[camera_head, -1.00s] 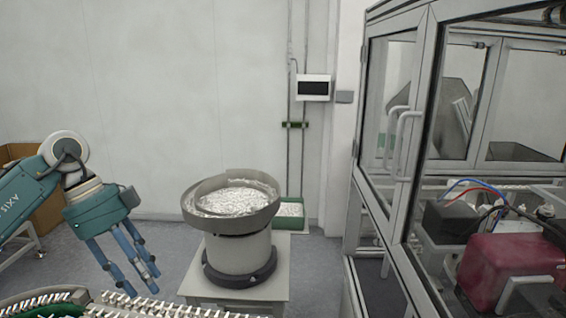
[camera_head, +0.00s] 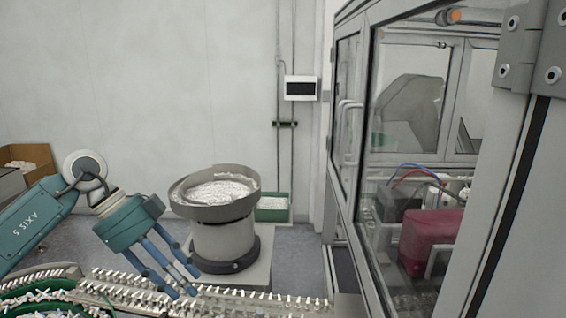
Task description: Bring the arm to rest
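My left arm (camera_head: 36,225) comes in from the left, teal with a grey wrist. My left gripper (camera_head: 182,284) hangs from it, its slim blue fingers pointing down and to the right. The fingers stand apart and nothing shows between them. Their tips show in front of the rail of small white parts (camera_head: 250,299); whether they touch it I cannot tell. My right gripper is not in view.
A bowl feeder (camera_head: 214,192) full of pale small parts stands on a pedestal right of the gripper. A green bin (camera_head: 272,212) sits behind it. A framed glass machine enclosure (camera_head: 352,150) fills the right side. A cardboard box (camera_head: 28,160) stands far left.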

